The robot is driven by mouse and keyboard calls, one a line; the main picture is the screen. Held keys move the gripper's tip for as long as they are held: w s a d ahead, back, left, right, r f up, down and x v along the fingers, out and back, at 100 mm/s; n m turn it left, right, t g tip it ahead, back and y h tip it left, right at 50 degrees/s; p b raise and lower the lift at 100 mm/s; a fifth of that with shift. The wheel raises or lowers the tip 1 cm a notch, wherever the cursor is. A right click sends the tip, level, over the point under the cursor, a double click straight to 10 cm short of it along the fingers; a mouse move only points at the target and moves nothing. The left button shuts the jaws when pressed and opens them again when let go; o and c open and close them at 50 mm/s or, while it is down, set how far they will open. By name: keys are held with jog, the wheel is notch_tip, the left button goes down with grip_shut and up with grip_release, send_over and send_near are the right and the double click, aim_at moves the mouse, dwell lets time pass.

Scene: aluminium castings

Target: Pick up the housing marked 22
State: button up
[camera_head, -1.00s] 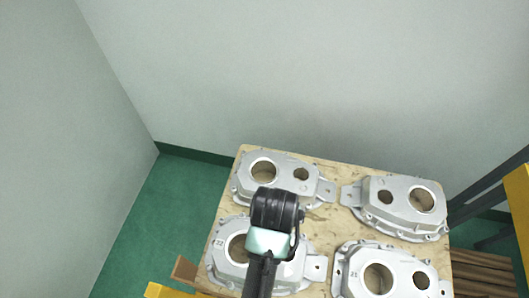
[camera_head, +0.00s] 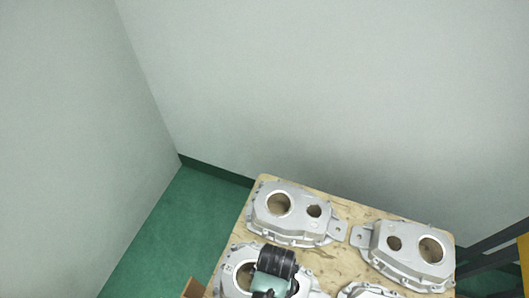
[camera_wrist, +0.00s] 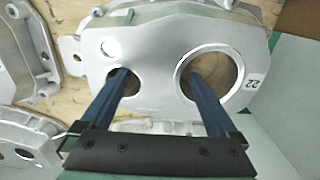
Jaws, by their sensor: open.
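The housing marked 22 (camera_wrist: 150,55) is a silver-grey casting with one large and one small round hole. It fills the middle of the wrist view, with the number upside down beside the large hole. In the head view the housing (camera_head: 231,259) lies at the near left of the wooden board, partly covered by my wrist. My gripper (camera_wrist: 158,77) is open, its two blue fingers apart. One fingertip overlaps the small hole and the other the large hole; I cannot tell how far they reach in. The fingers are hidden in the head view.
Other similar housings lie close by on the wooden board (camera_head: 330,262): one behind (camera_head: 290,222), one at the back right (camera_head: 407,268), one at the near right (camera_head: 368,292), cut off by the frame. Grey walls stand behind and left. Green floor (camera_head: 175,225) is clear at left.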

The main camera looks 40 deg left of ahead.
jog(key=shift+w+f, duration=0.1)
jog(key=shift+f, duration=2.3)
grip_shut()
jog(key=shift+w+a+r, duration=0.1)
